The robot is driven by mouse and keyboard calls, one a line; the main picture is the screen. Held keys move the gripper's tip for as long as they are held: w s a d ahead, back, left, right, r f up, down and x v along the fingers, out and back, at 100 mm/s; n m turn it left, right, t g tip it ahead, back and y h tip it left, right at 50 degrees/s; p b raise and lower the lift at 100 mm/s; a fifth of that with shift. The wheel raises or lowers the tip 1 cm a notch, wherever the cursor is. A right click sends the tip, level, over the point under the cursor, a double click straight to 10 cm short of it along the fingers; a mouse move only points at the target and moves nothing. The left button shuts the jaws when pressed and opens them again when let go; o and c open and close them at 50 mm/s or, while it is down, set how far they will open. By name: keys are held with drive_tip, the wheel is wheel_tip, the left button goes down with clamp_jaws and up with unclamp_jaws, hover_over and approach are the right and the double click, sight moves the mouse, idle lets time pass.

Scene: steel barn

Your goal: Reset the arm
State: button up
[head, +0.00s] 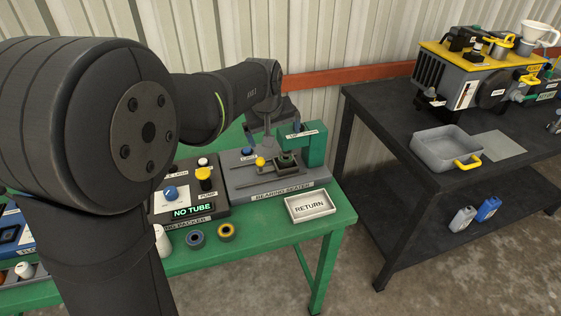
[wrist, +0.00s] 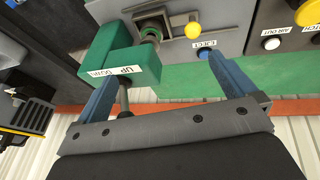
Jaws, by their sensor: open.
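My gripper (wrist: 165,68) is open, with its two blue fingers spread and nothing seen between their tips. In the wrist view it is over the bearing seater (wrist: 180,62), near the green press head (wrist: 122,58) with the UP/DOWN label. The left finger is close to that head; I cannot tell whether they touch. In the head view, my dark arm reaches across to the back of the bearing seater (head: 235,182), and the gripper is mostly hidden there beside the green press column (head: 316,150). A green ring sits under the press in the wrist view (wrist: 150,34).
On the green table (head: 325,222) are a RETURN tray (head: 310,207), two rings (head: 195,239) (head: 227,231) and a packer box (head: 188,207) reading NO TUBE. A black bench (head: 390,115) at right carries a grey pan (head: 445,148) and a machine (head: 480,75). The corrugated wall is close behind.

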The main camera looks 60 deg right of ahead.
drive_tip(key=v, duration=0.9)
wheel_tip(320, 180, up, 12)
drive_tip(key=w+n+g+h, duration=0.2)
drive_tip(key=w+n, duration=0.1)
drive_tip(key=n, duration=0.4)
drive_tip(key=x, duration=1)
drive_tip(key=shift+s+d+r, duration=0.2)
drive_tip(key=shift+s+d, duration=0.05)
drive_tip(key=shift+s, duration=0.15)
drive_tip(key=v, duration=1)
drive_tip(key=shift+w+a, duration=0.2)
drive_tip(key=shift+f, duration=0.15)
